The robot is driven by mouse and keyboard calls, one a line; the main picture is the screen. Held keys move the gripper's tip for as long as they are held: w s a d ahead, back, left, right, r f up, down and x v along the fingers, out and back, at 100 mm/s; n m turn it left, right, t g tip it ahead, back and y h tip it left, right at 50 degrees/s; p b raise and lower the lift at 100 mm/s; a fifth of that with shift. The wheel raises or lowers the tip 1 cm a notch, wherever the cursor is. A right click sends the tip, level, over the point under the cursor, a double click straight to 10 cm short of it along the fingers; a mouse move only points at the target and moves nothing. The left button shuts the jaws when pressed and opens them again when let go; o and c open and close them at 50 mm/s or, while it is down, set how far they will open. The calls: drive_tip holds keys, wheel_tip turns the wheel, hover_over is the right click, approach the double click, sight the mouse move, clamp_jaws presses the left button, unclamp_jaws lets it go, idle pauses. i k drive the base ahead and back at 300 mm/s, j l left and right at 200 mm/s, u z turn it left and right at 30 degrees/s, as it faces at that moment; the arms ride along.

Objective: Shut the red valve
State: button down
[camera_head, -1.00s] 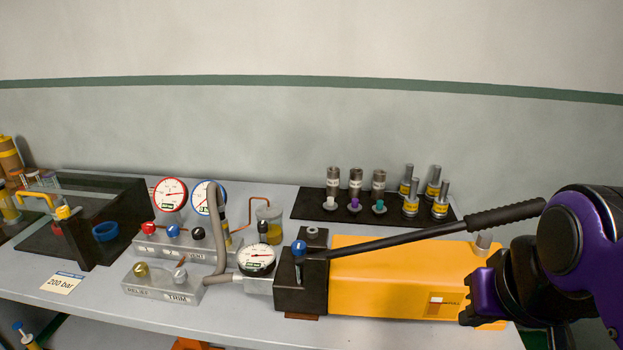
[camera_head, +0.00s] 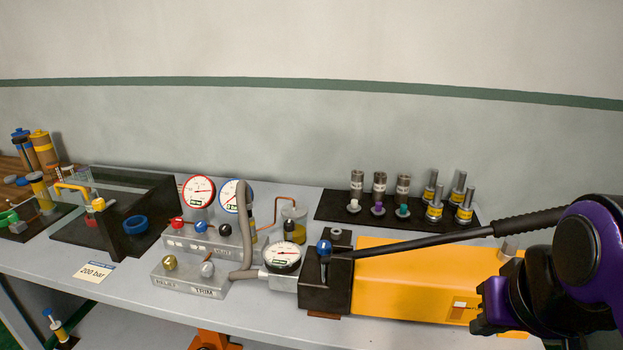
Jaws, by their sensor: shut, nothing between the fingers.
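The red valve knob (camera_head: 177,223) is the leftmost of three knobs on a grey manifold block (camera_head: 190,242). A blue knob (camera_head: 200,227) and a black knob (camera_head: 225,230) sit to its right. The red-rimmed gauge (camera_head: 199,191) stands just behind the red knob. The knob's exact setting is too small to tell. My gripper (camera_head: 481,326) is at the lower right, in front of the yellow pump body, far to the right of the red valve. It is shut and empty, and its fingers are partly hidden by its own housing.
The pump's long black handle (camera_head: 420,240) slants up to the right behind my gripper. A yellow pump body (camera_head: 410,280) and a grey block with relief and trim knobs (camera_head: 188,282) stand in front. A grey hose (camera_head: 245,230) rises right of the valves.

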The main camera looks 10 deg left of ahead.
sight(177, 223)
drive_tip(key=k+j+u, duration=0.25)
drive_tip(key=j+u, duration=0.25)
drive_tip(key=k+j+u, duration=0.2)
drive_tip(key=j, duration=0.2)
drive_tip(key=j+u, duration=0.25)
drive_tip(key=i+j+z, duration=0.1)
drive_tip(key=z, duration=0.35)
drive_tip(key=j+z, duration=0.2)
drive_tip(key=z, duration=0.25)
drive_tip(key=i+j+z, duration=0.15)
drive_tip(key=j, duration=0.15)
drive_tip(key=i+j+z, duration=0.15)
drive_tip(key=j, duration=0.2)
drive_tip(key=j+z, duration=0.15)
drive_tip(key=j, duration=0.15)
drive_tip(key=i+j+z, duration=0.15)
drive_tip(key=j, duration=0.25)
drive_tip(key=k+l+z, duration=0.15)
drive_tip(key=l, duration=0.15)
drive_tip(key=l+z, duration=0.15)
drive_tip(key=l, duration=0.15)
drive_tip(key=k, duration=0.05)
